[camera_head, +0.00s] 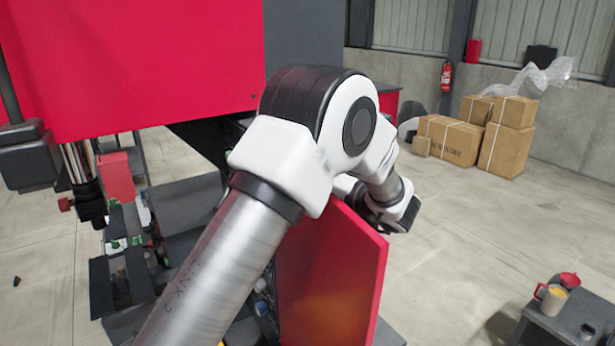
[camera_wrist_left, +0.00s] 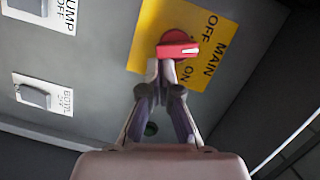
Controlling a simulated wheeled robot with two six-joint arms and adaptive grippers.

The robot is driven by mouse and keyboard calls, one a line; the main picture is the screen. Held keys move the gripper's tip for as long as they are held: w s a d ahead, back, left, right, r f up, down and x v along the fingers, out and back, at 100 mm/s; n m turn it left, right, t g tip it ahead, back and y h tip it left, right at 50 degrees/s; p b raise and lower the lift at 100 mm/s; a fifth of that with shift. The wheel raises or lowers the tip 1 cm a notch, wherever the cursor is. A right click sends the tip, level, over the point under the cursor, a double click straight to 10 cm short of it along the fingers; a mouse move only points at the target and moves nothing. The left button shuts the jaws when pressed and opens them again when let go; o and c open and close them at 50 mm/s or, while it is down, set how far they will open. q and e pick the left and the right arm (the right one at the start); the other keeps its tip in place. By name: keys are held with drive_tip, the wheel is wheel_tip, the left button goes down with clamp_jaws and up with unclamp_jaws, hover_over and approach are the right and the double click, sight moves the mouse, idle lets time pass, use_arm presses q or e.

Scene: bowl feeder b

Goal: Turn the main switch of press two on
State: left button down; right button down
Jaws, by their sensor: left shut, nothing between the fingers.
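The main switch (camera_wrist_left: 178,46) shows in the left wrist view as a red rotary handle on a yellow plate (camera_wrist_left: 148,30) marked MAIN, OFF and ON. Its white-marked end points right in that view, between the OFF and ON words; I cannot tell which position it is in. My left gripper (camera_wrist_left: 167,70) is shut with nothing between its fingers. Its fingertips are right at the lower edge of the handle; I cannot tell whether they touch it. In the head view my left arm reaches over a red panel (camera_head: 330,275), and the gripper and switch are hidden.
Beside the switch are a PUMP switch (camera_wrist_left: 30,5) and another labelled switch (camera_wrist_left: 35,96) on the grey panel. Red press housing (camera_head: 130,60) stands at the left. Cartons (camera_head: 450,138) are at the back right. A small table (camera_head: 565,320) with mugs is at the lower right.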

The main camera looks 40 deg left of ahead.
use_arm(q)
drive_tip(key=m, duration=0.1)
drive_tip(key=f+m, duration=0.1)
drive_tip(key=m, duration=0.1)
drive_tip(key=m+y, duration=0.1)
drive_tip(key=m, duration=0.1)
drive_tip(key=shift+s+f, duration=0.25)
drive_tip(key=shift+s, duration=0.15)
drive_tip(key=shift+s+a+f, duration=0.15)
drive_tip(key=shift+s+f, duration=0.15)
drive_tip(key=shift+s, duration=0.2)
idle(0.5)
